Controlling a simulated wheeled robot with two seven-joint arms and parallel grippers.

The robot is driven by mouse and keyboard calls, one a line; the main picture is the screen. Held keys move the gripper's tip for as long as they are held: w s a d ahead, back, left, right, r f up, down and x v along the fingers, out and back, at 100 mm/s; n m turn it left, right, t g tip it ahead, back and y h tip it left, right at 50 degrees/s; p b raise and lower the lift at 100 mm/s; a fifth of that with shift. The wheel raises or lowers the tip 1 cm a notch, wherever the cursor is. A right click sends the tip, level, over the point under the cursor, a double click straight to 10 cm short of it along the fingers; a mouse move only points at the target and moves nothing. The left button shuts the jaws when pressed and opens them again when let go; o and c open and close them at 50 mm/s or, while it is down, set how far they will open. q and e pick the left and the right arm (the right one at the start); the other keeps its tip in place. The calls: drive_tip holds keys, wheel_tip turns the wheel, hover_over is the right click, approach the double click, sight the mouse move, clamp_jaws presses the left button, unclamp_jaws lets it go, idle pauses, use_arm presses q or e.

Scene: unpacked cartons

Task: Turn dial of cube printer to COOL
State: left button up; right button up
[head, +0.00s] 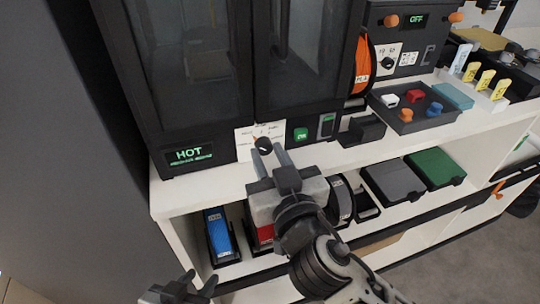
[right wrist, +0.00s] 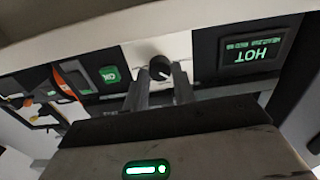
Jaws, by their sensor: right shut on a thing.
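The cube printer (head: 205,125) is a large dark cabinet with glass doors at the back left of the white shelf top. Its display (head: 190,155) reads HOT in green, and the display also shows upside down in the right wrist view (right wrist: 255,50). The black dial (head: 263,144) sits on a white label plate right of the display; its pointer is too small to read. My right gripper (head: 267,154) is shut on the dial, which shows between its fingertips in the right wrist view (right wrist: 160,68). My left gripper (head: 197,283) is open and empty at the bottom left, away from the printer.
A green OK button (head: 301,134) is right of the dial. A second machine (head: 408,45) reading OFF stands further right, with a grey tray (head: 405,124) of coloured knobs before it. Spools and boxes, one blue (head: 219,232), fill the shelf below.

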drive_tip(key=n+p, duration=0.1)
drive_tip(key=n, duration=0.3)
drive_tip(key=shift+r+p, duration=0.1)
drive_tip(key=shift+p, duration=0.3)
drive_tip(key=shift+n+p, duration=0.85)
drive_tip(key=shift+n, duration=1.45)
drive_tip(key=o, duration=1)
